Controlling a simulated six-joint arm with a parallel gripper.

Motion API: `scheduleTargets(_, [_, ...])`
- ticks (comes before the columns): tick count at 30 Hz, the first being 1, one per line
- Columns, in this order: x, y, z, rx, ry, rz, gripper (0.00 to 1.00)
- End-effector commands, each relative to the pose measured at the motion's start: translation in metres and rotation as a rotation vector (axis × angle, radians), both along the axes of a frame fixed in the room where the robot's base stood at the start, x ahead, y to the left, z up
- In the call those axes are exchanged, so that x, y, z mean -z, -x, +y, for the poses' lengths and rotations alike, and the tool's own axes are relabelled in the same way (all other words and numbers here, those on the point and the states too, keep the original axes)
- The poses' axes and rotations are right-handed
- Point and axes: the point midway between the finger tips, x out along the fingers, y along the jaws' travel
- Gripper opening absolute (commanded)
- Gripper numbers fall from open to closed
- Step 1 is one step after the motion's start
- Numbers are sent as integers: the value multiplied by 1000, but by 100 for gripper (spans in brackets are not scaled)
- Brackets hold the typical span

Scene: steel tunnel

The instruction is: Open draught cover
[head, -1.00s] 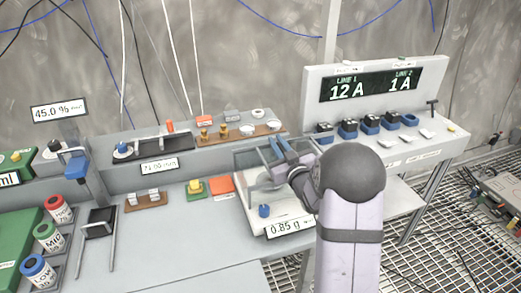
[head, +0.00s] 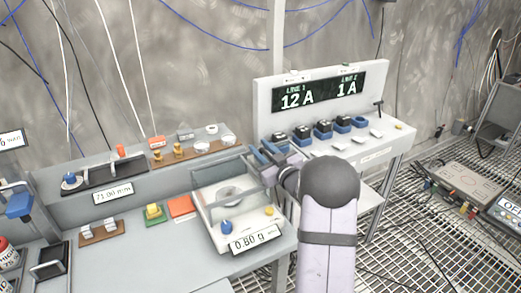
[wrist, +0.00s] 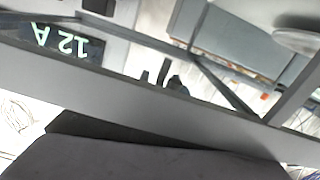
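The draught cover (head: 207,178) is a clear, framed box over the back part of the white balance (head: 205,224), around a round pan (head: 228,194). The balance's readout (head: 255,241) shows a value in grams, and a blue knob (head: 226,227) and a small yellow piece (head: 269,211) are at its front. My gripper (head: 264,154), with blue fingers, is at the cover's upper right back corner. I cannot tell whether it touches the cover or how far apart the fingers are. In the wrist view grey bars, seemingly the cover's frame (wrist: 150,102), cross close in front.
A shelf behind holds a brown strip with brass weights (head: 178,150). To the right, a white stand has a lit display (head: 318,94) and several blue-black blocks (head: 322,129).

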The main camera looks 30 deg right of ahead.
Motion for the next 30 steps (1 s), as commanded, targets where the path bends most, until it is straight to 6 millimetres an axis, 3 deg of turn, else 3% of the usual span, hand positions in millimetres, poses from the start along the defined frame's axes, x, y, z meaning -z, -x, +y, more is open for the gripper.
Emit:
scheduleTargets(11, [1,3,0,2,-2,1,28])
scheduleTargets(30, [1,71,-1,2,-1,1,28])
